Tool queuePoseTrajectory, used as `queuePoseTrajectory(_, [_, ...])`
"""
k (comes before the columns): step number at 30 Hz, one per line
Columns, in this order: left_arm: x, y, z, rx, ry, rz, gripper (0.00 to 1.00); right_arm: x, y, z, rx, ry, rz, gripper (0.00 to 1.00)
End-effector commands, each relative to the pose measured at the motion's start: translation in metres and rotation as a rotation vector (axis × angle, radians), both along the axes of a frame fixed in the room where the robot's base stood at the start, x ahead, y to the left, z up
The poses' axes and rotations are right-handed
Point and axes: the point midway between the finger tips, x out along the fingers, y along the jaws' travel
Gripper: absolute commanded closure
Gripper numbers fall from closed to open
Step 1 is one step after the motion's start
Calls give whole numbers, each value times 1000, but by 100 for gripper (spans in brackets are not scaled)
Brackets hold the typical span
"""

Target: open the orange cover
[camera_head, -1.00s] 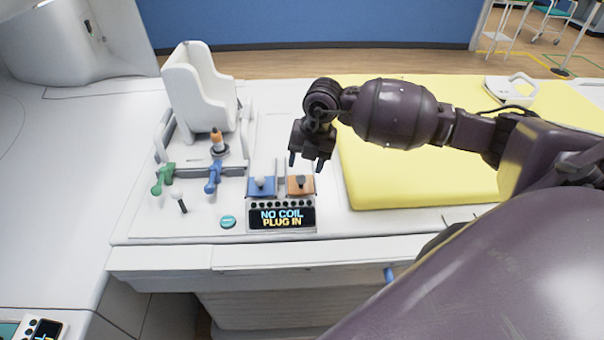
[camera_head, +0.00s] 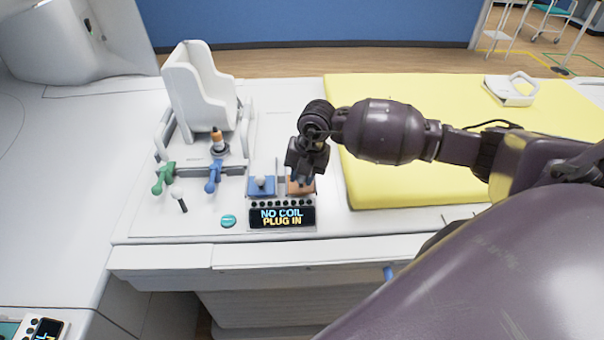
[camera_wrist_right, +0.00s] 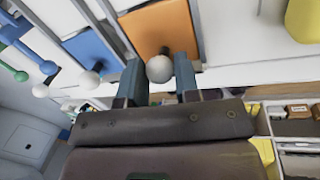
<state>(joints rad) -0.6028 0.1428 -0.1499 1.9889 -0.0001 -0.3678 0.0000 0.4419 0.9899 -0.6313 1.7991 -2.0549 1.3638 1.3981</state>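The orange cover (camera_head: 293,190) lies on the white console beside a blue cover (camera_head: 262,186). It is largely hidden by my right gripper (camera_head: 302,180) in the head view. In the right wrist view the orange cover (camera_wrist_right: 158,28) shows as a flat orange panel with a round pale knob (camera_wrist_right: 159,69) near its edge. The fingers of my right gripper (camera_wrist_right: 160,75) are open, one on each side of the knob. I cannot tell whether they touch it. My left gripper is not in view.
A display (camera_head: 282,216) reading "NO COIL PLUG IN" sits in front of the covers. Green (camera_head: 163,178) and blue (camera_head: 213,177) levers and a white seat-like holder (camera_head: 198,85) stand to the left. A yellow pad (camera_head: 410,185) lies to the right.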

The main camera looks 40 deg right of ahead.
Motion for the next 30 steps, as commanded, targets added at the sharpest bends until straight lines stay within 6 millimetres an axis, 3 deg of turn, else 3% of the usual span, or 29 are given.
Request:
queuePoseTrajectory(1, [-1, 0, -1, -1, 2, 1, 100, 0, 0, 0, 0, 0, 0, 90])
queuePoseTrajectory(3, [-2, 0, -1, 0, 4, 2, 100, 0, 0, 0, 0, 0, 0, 100])
queuePoseTrajectory(10, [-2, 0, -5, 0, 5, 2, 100, 6, -4, -1, -2, -2, -2, 100])
queuePoseTrajectory(21, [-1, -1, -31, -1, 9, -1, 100, 55, -34, -2, -1, -1, -1, 100])
queuePoseTrajectory(30, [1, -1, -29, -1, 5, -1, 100, 57, -35, 1, 0, -1, 0, 100])
